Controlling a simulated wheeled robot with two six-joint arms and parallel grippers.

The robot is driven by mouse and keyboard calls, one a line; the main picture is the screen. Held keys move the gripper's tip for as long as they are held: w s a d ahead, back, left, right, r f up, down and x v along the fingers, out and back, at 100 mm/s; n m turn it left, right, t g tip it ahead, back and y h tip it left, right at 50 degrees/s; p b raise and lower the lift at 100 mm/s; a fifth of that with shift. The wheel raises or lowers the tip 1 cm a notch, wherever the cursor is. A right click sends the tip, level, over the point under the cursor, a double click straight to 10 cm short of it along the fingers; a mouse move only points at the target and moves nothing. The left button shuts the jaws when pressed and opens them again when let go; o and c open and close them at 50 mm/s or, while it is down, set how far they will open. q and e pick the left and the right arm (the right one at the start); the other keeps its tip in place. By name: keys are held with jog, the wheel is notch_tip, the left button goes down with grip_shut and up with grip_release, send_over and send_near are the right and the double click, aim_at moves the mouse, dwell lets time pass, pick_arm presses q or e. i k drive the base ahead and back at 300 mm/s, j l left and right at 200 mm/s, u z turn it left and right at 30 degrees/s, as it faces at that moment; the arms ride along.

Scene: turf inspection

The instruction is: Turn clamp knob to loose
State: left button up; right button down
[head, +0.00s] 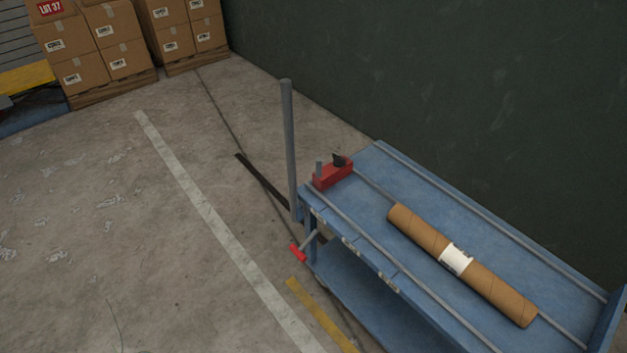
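Neither of my grippers is in view.
A cardboard tube (420,229) with a white label lies on the cart top, between rails. A tall grey post (288,140) rises at the cart's left corner. A dark green wall (450,70) stands behind. Boxes (100,40) stand far left. The floor at left is open.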

aim_at(338, 162)
jog(key=z, duration=0.5)
jog(key=i+j+z, duration=0.15)
jog(key=z, duration=0.3)
jog(key=i+j+z, duration=0.1)
jog(key=j+z, duration=0.6)
jog(key=z, duration=0.25)
jog(key=j+z, duration=0.45)
jog(key=i+l, duration=0.05)
jog(key=l, duration=0.05)
